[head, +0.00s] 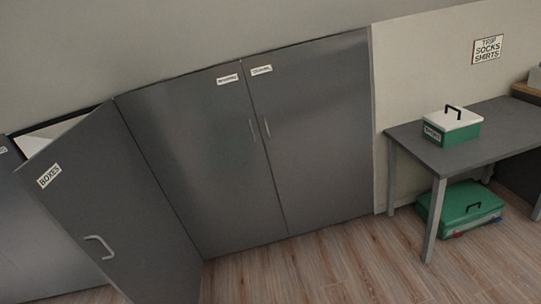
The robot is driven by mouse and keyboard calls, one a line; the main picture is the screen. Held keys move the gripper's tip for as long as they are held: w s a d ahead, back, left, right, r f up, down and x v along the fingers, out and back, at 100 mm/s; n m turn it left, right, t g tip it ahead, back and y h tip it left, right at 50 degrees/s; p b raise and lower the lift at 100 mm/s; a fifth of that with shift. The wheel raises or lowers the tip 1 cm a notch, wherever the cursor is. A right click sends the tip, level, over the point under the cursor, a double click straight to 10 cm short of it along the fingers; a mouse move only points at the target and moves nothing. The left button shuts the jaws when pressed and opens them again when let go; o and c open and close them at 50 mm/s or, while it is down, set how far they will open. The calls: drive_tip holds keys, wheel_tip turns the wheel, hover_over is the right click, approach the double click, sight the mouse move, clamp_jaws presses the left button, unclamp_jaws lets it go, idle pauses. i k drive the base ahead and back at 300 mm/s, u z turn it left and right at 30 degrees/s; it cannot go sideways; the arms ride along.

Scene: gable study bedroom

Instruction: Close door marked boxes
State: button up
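The grey door marked BOXES (120,205) stands open at the left of the head view, swung out from the cabinet row. Its white label is near its upper left corner, and a pale bar handle (98,247) sits lower on the same face. Behind its top edge a strip of the light cabinet interior (50,133) shows; the rest of the inside is hidden by the door. My gripper is not in view.
Two shut grey doors (205,150) with small labels stand right of the open door. Another grey door (30,235) is at far left. A desk (465,150) on the right holds a green box with a white lid (452,125); a green case (468,207) lies beneath. Wood floor (330,265) is clear in front.

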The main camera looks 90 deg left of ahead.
sight(93, 181)
drive_tip(key=u, duration=0.65)
drive_tip(key=i, duration=0.1)
drive_tip(key=u, duration=2.9)
drive_tip(key=i, duration=1)
drive_tip(key=z, duration=0.3)
drive_tip(key=k, duration=1.1)
drive_tip(key=u, duration=0.1)
